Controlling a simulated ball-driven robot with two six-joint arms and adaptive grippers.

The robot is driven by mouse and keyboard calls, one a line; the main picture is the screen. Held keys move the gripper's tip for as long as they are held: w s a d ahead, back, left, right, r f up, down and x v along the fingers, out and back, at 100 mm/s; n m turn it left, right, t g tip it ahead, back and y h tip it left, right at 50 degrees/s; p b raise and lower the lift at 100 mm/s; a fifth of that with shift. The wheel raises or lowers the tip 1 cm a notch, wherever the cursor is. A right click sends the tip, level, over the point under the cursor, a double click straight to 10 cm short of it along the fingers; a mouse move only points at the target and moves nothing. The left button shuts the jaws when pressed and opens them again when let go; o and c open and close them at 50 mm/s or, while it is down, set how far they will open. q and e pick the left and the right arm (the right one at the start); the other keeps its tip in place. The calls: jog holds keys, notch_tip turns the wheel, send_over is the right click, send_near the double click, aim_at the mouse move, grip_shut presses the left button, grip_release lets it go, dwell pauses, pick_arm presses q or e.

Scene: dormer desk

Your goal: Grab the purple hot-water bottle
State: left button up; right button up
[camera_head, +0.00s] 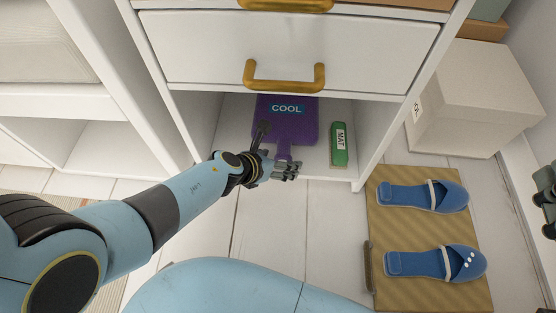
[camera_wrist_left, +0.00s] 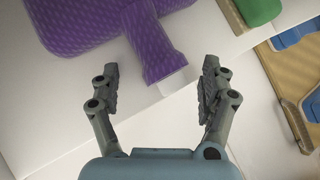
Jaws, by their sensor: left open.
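The purple hot-water bottle (camera_head: 300,129) lies flat in the open bottom compartment of the white drawer unit, with a "COOL" label on it. Its neck points out toward the front edge, near my left gripper. My left gripper (camera_head: 287,170) is at the compartment's front edge. In the wrist view its fingers (camera_wrist_left: 162,88) are apart, with nothing held between them.
A white drawer with a brass handle (camera_head: 285,87) hangs above. Blue slippers (camera_head: 425,196) rest on a tan mat (camera_head: 400,230) at right, near a white box (camera_head: 470,95).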

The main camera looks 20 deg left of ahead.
pick_arm(q)
jog(key=shift+c, duration=0.4)
jog(key=shift+a, duration=0.1)
grip_shut()
